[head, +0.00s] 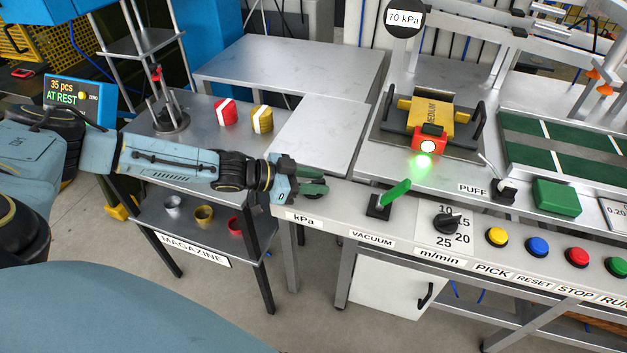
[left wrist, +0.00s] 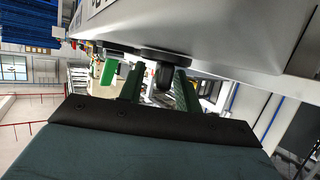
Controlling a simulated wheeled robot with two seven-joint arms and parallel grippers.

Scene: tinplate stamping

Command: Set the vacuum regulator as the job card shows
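My left gripper (head: 312,188) reaches in from the left to the front edge of the console, above the "kPa" label (head: 303,218). In the head view it hides the control behind that label. In the left wrist view, its two green fingers (left wrist: 159,88) stand apart with a dark round knob (left wrist: 163,74) between them. The knob appears closer to the right finger; contact cannot be told. A round display (head: 404,18) at the top reads "70 kPa". I cannot identify a job card with a vacuum value. My right gripper is not in view.
A green lever (head: 395,195) marked "VACUUM" stands just right of the gripper. Beyond it are the m/min dial (head: 447,222) and several coloured buttons. The magazine table (head: 200,150) with striped stacks lies under my left arm. A bare metal plate (head: 320,130) lies behind the gripper.

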